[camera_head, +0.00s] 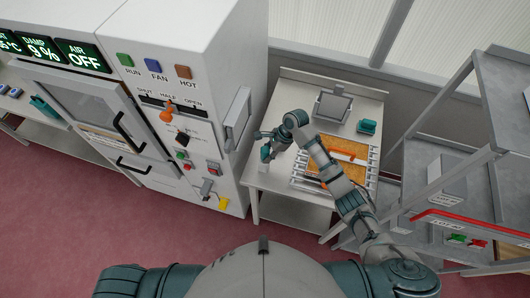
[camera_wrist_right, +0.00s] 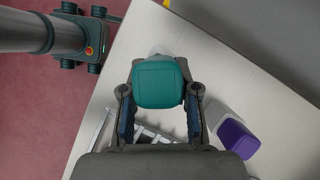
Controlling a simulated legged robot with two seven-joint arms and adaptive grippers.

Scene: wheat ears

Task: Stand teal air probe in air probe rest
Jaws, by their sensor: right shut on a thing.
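My right gripper (camera_head: 268,147) is over the left part of the light table, beside the large white machine. In the right wrist view, its two fingers are around a teal block-shaped top (camera_wrist_right: 158,85), which looks like the teal air probe, and are shut on it. A small pale part shows behind this top; its lower end is hidden. I cannot tell whether it touches the table or a rest. A white holder (camera_wrist_right: 218,112) with a purple cap (camera_wrist_right: 238,137) is just right of the gripper. My left gripper is not in view.
The table (camera_head: 283,209) carries an orange-brown tray (camera_head: 351,176), a grey framed device (camera_head: 332,106) and another teal item (camera_head: 367,127). The white machine (camera_head: 225,75) stands close on the left. A grey shelf rack (camera_head: 480,110) stands on the right.

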